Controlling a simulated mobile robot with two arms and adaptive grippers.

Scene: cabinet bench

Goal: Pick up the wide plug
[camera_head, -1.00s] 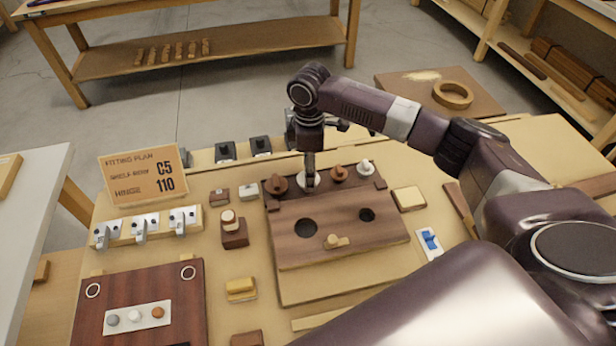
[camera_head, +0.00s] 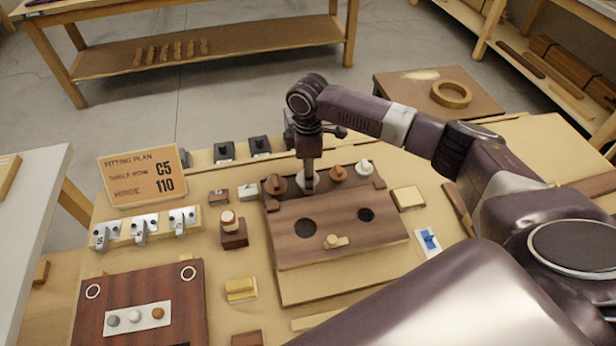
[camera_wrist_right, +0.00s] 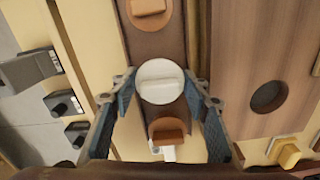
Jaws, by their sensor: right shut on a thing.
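A white wide plug (camera_head: 308,181) sits in the dark wooden strip at the back of the plug board (camera_head: 340,245); it shows its round top with a raised bar in the right wrist view (camera_wrist_right: 160,80). My right gripper (camera_head: 309,172) points straight down at this plug. In the right wrist view its two blue-padded fingers (camera_wrist_right: 161,92) are shut on the plug's sides. My left gripper is not in view.
The board's front face has two round holes (camera_head: 305,227) and a small tan turn-latch (camera_head: 335,241). A brown block with a round-topped piece (camera_head: 234,232) stands left of it. A fitting plan card (camera_head: 143,174) and latches (camera_head: 141,228) are farther left.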

